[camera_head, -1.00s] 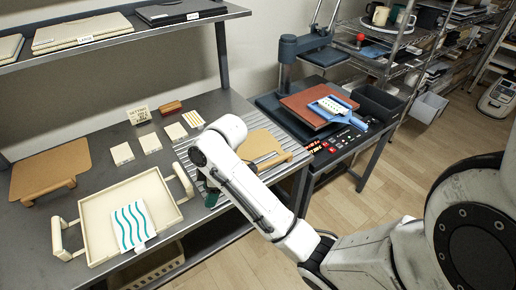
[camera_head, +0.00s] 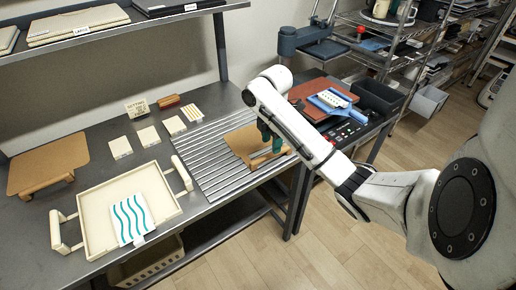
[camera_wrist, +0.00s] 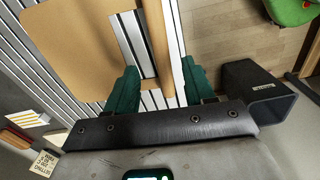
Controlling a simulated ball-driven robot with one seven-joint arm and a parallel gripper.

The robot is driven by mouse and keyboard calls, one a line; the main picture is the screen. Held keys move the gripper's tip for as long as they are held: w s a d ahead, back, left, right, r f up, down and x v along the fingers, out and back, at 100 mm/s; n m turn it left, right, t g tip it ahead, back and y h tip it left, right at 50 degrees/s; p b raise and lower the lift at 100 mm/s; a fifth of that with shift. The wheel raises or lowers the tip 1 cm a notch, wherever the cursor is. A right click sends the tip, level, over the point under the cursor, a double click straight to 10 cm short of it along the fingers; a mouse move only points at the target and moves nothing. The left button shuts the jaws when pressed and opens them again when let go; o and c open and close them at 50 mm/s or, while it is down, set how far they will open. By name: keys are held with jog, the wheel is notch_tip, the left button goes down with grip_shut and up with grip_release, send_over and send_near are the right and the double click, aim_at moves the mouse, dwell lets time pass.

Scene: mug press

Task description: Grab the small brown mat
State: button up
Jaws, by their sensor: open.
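The small brown mat (camera_head: 240,138) lies on the silver slatted part of the table, with a raised bar handle along its right front edge. In the wrist view the mat (camera_wrist: 85,45) fills the upper left, and its bar (camera_wrist: 158,40) runs down between the fingers. My gripper (camera_head: 272,142) is at that handle. In the wrist view my gripper (camera_wrist: 159,70) is open, with one green fingertip on each side of the bar. I cannot tell whether either finger touches it.
A larger brown mat (camera_head: 48,165) lies at the far left. A cream tray (camera_head: 92,211) with a wavy-striped cloth (camera_head: 130,218) stands left of the slats (camera_head: 213,187).

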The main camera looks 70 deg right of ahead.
jog(key=shift+s+f, duration=0.15)
jog(key=shift+f, duration=2.8)
grip_shut()
